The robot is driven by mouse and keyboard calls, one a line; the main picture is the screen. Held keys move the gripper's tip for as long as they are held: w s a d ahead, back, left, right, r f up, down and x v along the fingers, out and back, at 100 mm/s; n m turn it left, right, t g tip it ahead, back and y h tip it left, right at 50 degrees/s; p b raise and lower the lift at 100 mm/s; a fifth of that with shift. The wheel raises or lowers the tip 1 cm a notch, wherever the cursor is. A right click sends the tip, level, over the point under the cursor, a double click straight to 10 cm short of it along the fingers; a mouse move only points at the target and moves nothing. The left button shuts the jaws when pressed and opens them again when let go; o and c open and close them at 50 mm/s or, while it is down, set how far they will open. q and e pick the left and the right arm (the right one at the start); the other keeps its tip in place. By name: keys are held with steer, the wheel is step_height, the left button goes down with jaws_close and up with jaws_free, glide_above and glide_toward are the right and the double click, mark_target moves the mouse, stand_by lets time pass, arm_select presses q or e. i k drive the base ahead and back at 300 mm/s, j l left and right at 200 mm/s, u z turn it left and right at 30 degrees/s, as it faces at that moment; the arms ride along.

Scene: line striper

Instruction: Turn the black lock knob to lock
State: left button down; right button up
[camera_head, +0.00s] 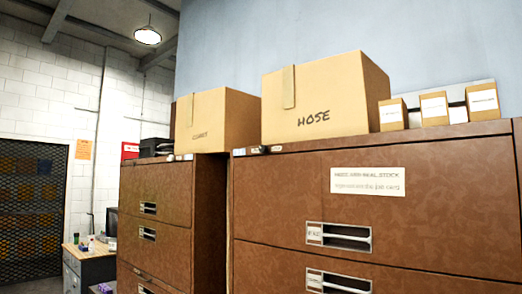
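Neither of my grippers is in view.
A second brown cabinet (160,190) stands to the left. Cardboard boxes, one marked HOSE (315,105), and several small boxes (434,106) rest on top. A cluttered desk (88,258) and a dark mesh door (30,210) are at far left.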

mark_target(263, 148)
steer(key=i+j+z, duration=0.15)
steer(key=i, duration=0.3)
steer(key=i+j+z, duration=0.15)
steer(key=i, duration=0.25)
steer(key=i+j+z, duration=0.1)
steer(key=i+j, duration=0.15)
steer(key=i, duration=0.2)
steer(key=i+j+z, duration=0.3)
steer(key=j+z, duration=0.2)
steer(key=j, duration=1.1)
steer(key=j+z, duration=0.45)
steer(key=j, duration=1.1)
steer(key=i, duration=0.05)
